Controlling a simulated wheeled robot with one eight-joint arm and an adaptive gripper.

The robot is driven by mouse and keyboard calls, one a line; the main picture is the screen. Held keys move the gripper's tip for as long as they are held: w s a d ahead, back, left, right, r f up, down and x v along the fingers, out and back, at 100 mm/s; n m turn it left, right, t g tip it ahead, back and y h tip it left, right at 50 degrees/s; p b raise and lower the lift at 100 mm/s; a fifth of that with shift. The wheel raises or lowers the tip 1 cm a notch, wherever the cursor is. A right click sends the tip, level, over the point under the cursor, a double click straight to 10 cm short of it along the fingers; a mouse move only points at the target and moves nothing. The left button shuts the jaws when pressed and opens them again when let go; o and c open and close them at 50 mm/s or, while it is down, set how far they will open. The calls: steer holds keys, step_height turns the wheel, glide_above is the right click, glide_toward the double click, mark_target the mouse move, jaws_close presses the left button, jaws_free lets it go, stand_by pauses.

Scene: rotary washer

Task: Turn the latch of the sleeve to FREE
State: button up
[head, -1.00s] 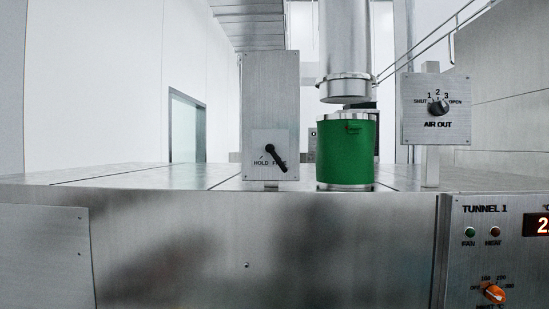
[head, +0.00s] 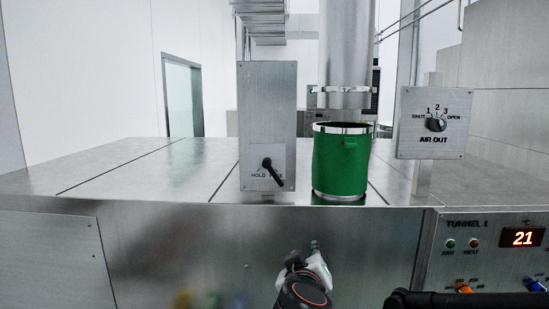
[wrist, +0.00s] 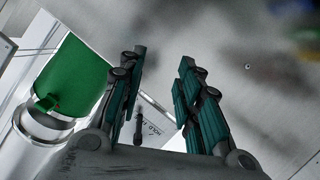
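The latch (head: 272,171) is a black lever on a small plate marked HOLD, on the front of a grey upright panel (head: 267,100). Its handle slants down to the right across the second word, which it partly hides. It also shows in the wrist view (wrist: 139,128), beyond the gap between my fingers. The green sleeve (head: 340,163) stands right of the panel, under a metal pipe (head: 347,50); it shows at left in the wrist view (wrist: 75,75). My gripper (head: 316,248) is in front of the machine, below and right of the latch. Its fingers (wrist: 162,68) are apart and empty.
The machine's steel top (head: 130,165) is broad and clear at left. The AIR OUT dial (head: 436,124) is on a post to the right. The TUNNEL 1 panel (head: 490,258) with lights, knobs and a red display is at lower right.

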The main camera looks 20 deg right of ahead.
mark_target(276, 178)
steer(key=w+a+r+n+t+p, duration=0.1)
steer(key=w+a+r+t+p, duration=0.15)
steer(key=r, duration=0.35)
steer(key=w+a+r+n+t+p, duration=0.1)
steer(key=w+a+r+t+p, duration=0.1)
steer(key=a+r+p, duration=0.35)
steer(key=shift+g+y, duration=0.25)
steer(key=shift+y, duration=0.05)
steer(key=x, duration=0.9)
steer(key=d+r+x, duration=0.1)
steer(key=x, duration=0.4)
steer(key=shift+d+r, duration=0.1)
steer(key=shift+d, duration=0.05)
jaws_close()
